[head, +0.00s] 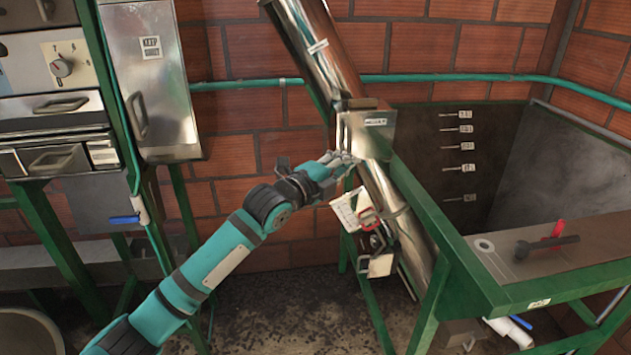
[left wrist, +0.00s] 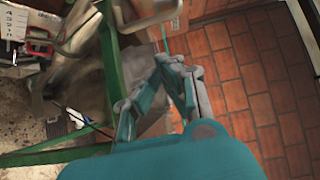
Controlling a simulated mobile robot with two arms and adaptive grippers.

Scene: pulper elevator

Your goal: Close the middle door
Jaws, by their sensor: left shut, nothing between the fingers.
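A slanted metal elevator tube (head: 315,45) runs down from the top middle to the lower right. A pale, box-like door (head: 347,208) with a red handle (head: 368,219) sticks out from its lower half, apparently open. A lower pale flap (head: 380,265) sits beneath it. I cannot tell for sure which is the middle door. My left gripper (head: 338,163) is shut and empty, just above the pale door and close to the tube's metal junction box (head: 368,133). In the left wrist view the fingers (left wrist: 168,62) meet at their tips, with nothing between them. My right gripper is not in view.
A green-framed hopper (head: 430,205) with a red-and-black lever (head: 545,243) stands at right. A grey metal cabinet (head: 150,75) and drawers hang at left. A green pipe (head: 240,85) crosses the brick wall. Green support legs (head: 375,310) stand below the tube.

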